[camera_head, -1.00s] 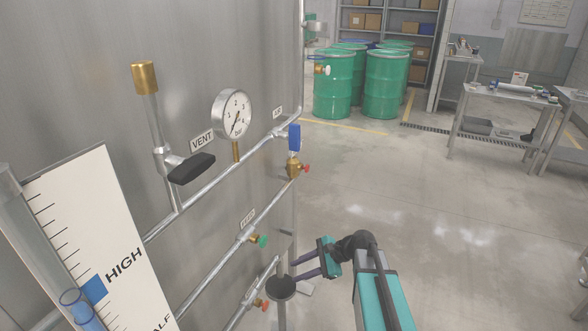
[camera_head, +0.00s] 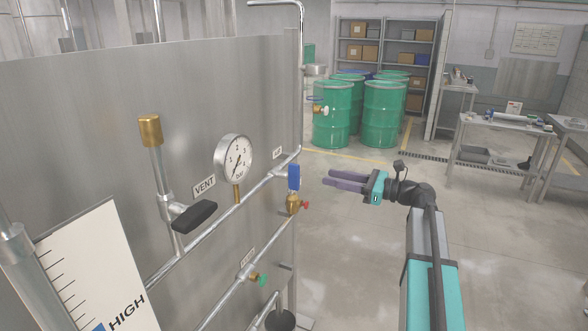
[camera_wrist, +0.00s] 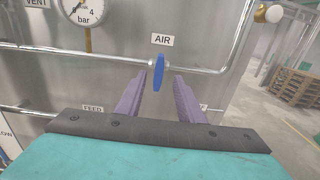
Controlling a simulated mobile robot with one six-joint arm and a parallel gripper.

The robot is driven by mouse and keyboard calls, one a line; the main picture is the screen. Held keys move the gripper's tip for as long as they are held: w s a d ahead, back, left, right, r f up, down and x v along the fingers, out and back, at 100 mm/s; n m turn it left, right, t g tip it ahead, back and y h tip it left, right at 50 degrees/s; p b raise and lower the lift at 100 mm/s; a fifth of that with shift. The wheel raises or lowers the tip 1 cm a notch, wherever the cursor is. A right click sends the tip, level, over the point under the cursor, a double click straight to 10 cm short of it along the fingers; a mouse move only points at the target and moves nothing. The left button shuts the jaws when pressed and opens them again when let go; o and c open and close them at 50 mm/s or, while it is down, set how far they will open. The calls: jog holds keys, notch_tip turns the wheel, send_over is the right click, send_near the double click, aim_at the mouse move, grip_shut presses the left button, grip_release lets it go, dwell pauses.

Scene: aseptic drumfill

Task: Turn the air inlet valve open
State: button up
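The air inlet valve has a blue lever handle (camera_head: 294,177) on a brass body (camera_head: 292,204), on the pipe at the tank's right edge. In the wrist view the blue handle (camera_wrist: 159,71) appears nearly edge-on and upright, below the AIR label (camera_wrist: 162,40). My gripper (camera_head: 326,178) is to the right of the handle at about its height, pointing at it, with a gap between. In the wrist view my gripper's two purple fingers (camera_wrist: 161,78) are apart with nothing held. The handle shows in line with the space between them, beyond the tips.
A level scale (camera_head: 97,260) stands at left. Green drums (camera_head: 383,113) and tables are farther back. Open floor lies to the right.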

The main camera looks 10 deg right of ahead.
aim_at(299, 170)
jog(key=shift+a, duration=0.15)
jog(key=p+x, duration=0.4)
jog(key=x, duration=0.9)
jog(key=shift+w+a+p, duration=0.2)
jog(key=shift+w+p, duration=0.05)
jog(key=shift+p, duration=0.05)
grip_shut()
